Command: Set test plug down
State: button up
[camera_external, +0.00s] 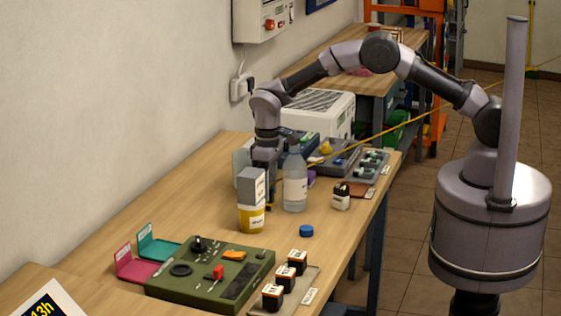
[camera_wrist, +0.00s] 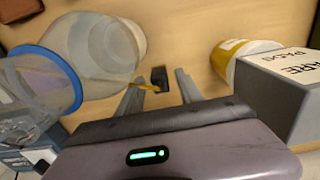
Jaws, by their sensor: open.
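The test plug appears to be the small black piece with a yellow lead (camera_wrist: 159,77), on or just above the wooden table top in the wrist view. My gripper (camera_wrist: 158,92) is open, with one finger on each side of the plug and visible gaps between. In the external view my gripper (camera_external: 268,195) points down at the table, between the grey-and-white box and the clear bottle. A thin yellow cable (camera_external: 390,127) runs from near the gripper up to the right. The plug itself is hard to make out there.
The clear bottle (camera_external: 294,185) stands close to the gripper, also in the wrist view (camera_wrist: 95,50). A yellow cup (camera_external: 251,217) and the grey-and-white box (camera_external: 251,186) stand on the other side. A blue cap (camera_external: 306,231) and green panel (camera_external: 212,272) lie in front.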

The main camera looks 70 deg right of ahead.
jog(key=s+d+r+m+t+p, duration=0.1)
jog(key=s+r+p, duration=0.15)
jog(key=r, duration=0.95)
jog(key=s+d+r+p, duration=0.1)
jog(key=s+r, duration=0.3)
jog(key=r, duration=0.7)
jog(key=s+d+r+m+t+y, duration=0.1)
jog(key=s+d+r, duration=0.1)
jog(key=s+r, duration=0.3)
jog(key=s+d+r+m+t, duration=0.1)
jog(key=s+r, duration=0.3)
jog(key=s, duration=1)
jog(key=shift+d+r+t+y, duration=0.35)
jog(key=shift+r+t+y, duration=0.05)
jog(key=shift+t, duration=0.2)
jog(key=shift+o, duration=0.8)
jog(key=s+f+m+t, duration=0.1)
jog(key=s+f, duration=0.1)
jog(key=s, duration=0.8)
jog(key=shift+d+f+t, duration=0.2)
jog(key=shift+f+t, duration=0.1)
jog(key=shift+f, duration=0.25)
